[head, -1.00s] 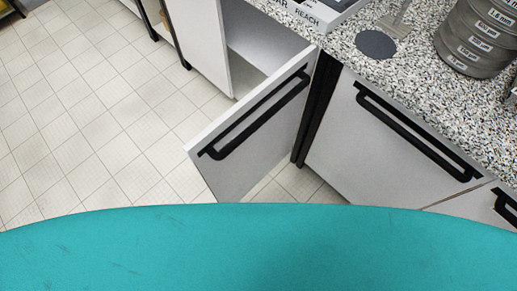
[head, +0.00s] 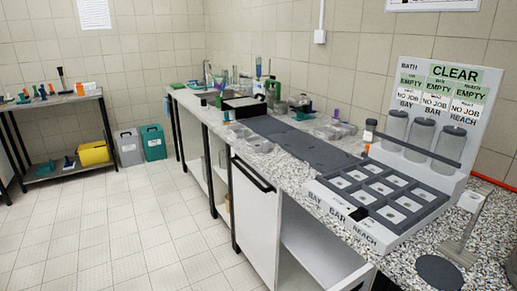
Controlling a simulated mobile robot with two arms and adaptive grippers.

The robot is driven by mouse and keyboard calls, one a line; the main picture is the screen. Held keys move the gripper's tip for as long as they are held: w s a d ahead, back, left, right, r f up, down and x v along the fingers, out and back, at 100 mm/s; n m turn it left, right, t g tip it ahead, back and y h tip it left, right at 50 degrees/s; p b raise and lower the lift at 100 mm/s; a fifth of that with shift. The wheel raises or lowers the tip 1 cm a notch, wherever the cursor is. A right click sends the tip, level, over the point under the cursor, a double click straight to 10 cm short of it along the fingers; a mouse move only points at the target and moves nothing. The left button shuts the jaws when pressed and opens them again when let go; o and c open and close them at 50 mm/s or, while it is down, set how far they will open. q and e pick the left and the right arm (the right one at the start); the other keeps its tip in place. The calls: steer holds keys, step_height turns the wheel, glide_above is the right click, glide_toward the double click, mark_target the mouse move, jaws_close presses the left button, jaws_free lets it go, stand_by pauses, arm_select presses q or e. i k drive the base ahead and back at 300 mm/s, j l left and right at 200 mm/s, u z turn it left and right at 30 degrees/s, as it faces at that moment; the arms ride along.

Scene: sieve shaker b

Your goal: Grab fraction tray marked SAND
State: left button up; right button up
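No tray with a readable SAND mark shows in the head view. Several small clear trays or dishes stand on the speckled counter, some by the far right edge of the dark mat (head: 336,130) and some at its left (head: 237,132); any marks on them are too small to read. A white-framed rack (head: 318,188) with dark square compartments sits on the near counter, its front lettered BAY, BAR and REACH. Neither of my grippers is in view.
A sign board (head: 440,85) reading CLEAR stands behind several clear jars (head: 419,140). A dark disc (head: 440,272) lies at the near right. Below the counter are a white door (head: 255,220) and an open shelf space. The tiled floor (head: 120,220) at left is clear.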

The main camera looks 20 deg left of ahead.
mark_target(257, 143)
steer(key=k+j, duration=0.15)
steer(key=j, duration=0.15)
steer(key=k+j, duration=0.1)
steer(key=j, duration=0.25)
steer(key=k+j, duration=0.15)
steer(key=j, duration=0.15)
steer(key=i+j, duration=0.1)
steer(key=j, duration=0.45)
steer(key=i+j+z, duration=0.1)
steer(key=j, duration=0.4)
steer(key=i+j, duration=0.1)
steer(key=j, duration=0.45)
steer(key=i+j+z, duration=0.1)
steer(key=i+j, duration=0.9)
steer(key=i, duration=0.1)
